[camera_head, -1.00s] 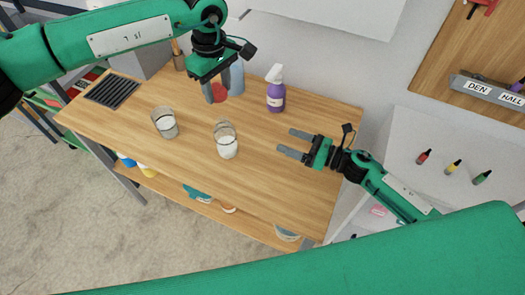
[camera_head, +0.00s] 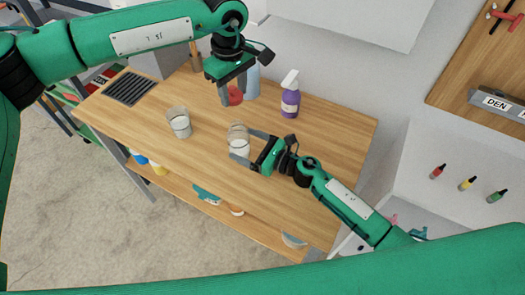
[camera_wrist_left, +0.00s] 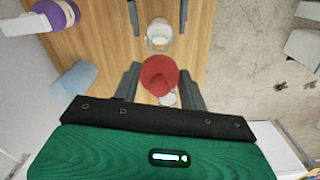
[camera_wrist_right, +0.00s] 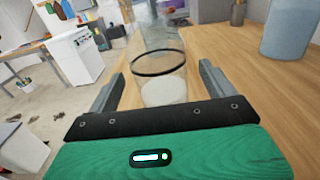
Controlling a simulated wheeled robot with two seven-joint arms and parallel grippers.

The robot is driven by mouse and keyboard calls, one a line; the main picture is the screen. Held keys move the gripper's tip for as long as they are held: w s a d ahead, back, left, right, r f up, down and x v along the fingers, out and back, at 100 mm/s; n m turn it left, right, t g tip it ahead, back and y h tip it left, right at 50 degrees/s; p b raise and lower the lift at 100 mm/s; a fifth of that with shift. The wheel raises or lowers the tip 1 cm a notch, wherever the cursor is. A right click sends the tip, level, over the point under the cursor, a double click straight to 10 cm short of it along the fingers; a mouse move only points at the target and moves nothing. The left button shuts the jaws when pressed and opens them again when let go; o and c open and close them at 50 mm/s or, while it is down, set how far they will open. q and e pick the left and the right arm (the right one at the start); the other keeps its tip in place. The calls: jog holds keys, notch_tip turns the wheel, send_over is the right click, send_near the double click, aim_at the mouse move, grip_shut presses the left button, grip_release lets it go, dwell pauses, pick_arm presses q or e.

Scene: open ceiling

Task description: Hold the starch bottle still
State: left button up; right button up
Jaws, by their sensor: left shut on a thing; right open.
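No label reads as starch; the clear glass vessel with white contents (camera_head: 239,146) is the likeliest starch bottle. It stands upright on the table. My right gripper (camera_head: 250,147) is open, with its fingers on either side of the vessel. In the right wrist view the vessel (camera_wrist_right: 160,88) shows a dark ring and sits between the fingers; contact cannot be told. My left gripper (camera_head: 230,95) is shut on a red round thing (camera_wrist_left: 159,75), above the table behind the vessel. What lies under the red thing is partly hidden.
A second glass with white contents (camera_head: 180,127) stands to the left. A purple spray bottle (camera_head: 290,100) and a pale blue container (camera_head: 252,82) stand at the back. A dark grate (camera_head: 130,90) is at the table's left end. The front right of the wooden table (camera_head: 290,205) is clear.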

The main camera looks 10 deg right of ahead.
aim_at(237, 124)
jog(key=shift+x, duration=1.55)
jog(key=c, duration=1.2)
pick_arm(q)
jog(key=shift+f+m, duration=1.4)
jog(key=shift+f, duration=2.6)
